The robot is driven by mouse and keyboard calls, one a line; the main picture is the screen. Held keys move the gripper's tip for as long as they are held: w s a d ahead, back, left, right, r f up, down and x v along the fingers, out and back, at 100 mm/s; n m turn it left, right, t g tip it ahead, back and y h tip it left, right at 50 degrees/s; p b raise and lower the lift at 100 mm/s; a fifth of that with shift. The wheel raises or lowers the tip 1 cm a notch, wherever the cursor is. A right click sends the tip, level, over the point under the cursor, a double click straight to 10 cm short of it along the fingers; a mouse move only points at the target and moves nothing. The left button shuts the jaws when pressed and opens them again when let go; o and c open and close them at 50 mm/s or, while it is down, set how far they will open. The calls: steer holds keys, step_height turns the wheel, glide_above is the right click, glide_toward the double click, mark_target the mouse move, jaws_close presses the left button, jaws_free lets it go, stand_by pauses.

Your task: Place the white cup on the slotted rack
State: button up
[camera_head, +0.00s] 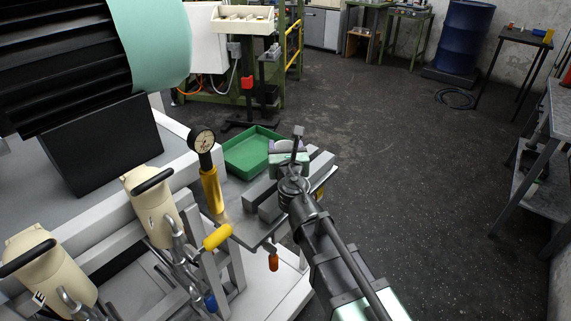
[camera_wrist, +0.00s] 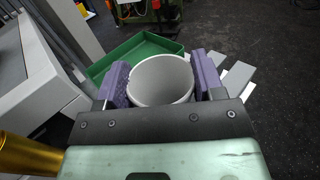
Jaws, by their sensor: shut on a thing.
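The white cup (camera_wrist: 163,82) is upright between the purple pads of my gripper (camera_wrist: 161,72) in the wrist view, with its open mouth showing. My gripper is shut on the cup. In the head view my gripper (camera_head: 289,150) is over the grey bars at the front table's far right corner, and the cup is mostly hidden behind it. The grey bars with gaps between them (camera_head: 319,166) look like the slotted rack. They also show just right of and beyond the gripper in the wrist view (camera_wrist: 237,77). Whether the cup touches them I cannot tell.
A green tray (camera_head: 232,154) is just left of my gripper. A pressure gauge (camera_head: 202,141) on a gold cylinder (camera_head: 211,190) stands nearer. Cream canisters (camera_head: 150,205) are at the left.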

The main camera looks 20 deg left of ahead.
step_height(320, 180, down, 2)
steer(key=shift+f, duration=0.1)
steer(key=shift+r, duration=0.35)
steer(key=shift+f, duration=0.25)
steer(key=o, duration=1)
steer(key=shift+r, duration=0.1)
steer(key=shift+c, duration=0.2)
